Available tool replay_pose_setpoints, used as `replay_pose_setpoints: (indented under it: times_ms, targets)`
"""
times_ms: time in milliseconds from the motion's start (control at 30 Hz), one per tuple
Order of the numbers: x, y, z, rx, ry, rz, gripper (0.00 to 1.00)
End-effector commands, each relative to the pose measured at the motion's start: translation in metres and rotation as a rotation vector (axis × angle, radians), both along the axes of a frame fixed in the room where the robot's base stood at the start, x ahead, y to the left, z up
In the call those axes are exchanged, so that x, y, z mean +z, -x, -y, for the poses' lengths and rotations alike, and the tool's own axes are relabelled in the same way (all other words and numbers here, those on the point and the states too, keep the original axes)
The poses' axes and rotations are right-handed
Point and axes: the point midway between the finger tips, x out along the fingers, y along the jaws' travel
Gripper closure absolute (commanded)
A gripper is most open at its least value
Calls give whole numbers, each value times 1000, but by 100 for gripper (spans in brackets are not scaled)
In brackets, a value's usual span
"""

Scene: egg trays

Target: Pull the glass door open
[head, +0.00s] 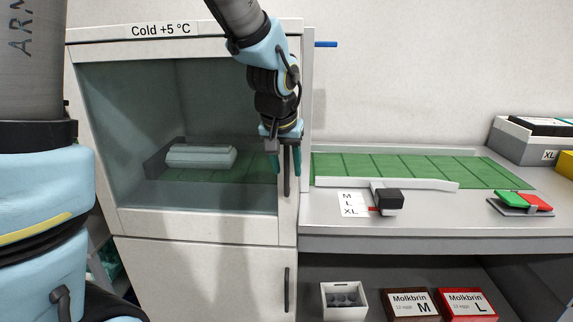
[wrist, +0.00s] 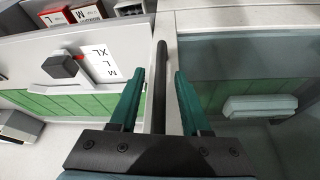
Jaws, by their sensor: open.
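The glass door (head: 112,115) of the white cabinet marked "Cold +5 °C" is closed in the head view. Its dark vertical handle (head: 286,172) is on the right edge of the door. In the wrist view the handle (wrist: 160,85) stands between the two green fingers of my gripper (wrist: 159,88). The fingers are open, with a gap on each side of the handle. In the head view my gripper (head: 283,150) is at the upper part of the handle and partly hides it. A pale egg tray (head: 201,156) shows behind the glass.
Right of the cabinet is a counter (head: 420,225) with a green mat (head: 400,168), a dark block (head: 388,200) and a size card. A lower door handle (head: 287,290) is below the glass door. Egg boxes (head: 410,304) stand on the lower shelf. The space before the glass looks clear.

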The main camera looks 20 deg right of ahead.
Motion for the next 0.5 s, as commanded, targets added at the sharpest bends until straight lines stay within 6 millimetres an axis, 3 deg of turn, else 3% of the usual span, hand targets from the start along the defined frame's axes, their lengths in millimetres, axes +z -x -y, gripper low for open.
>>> replay_pose_setpoints:
  times_ms: [300, 500]
  targets:
    - [-2, -1, 1, 0, 1, 1, 53]
    - [-2, -1, 0, 1, 1, 1, 75]
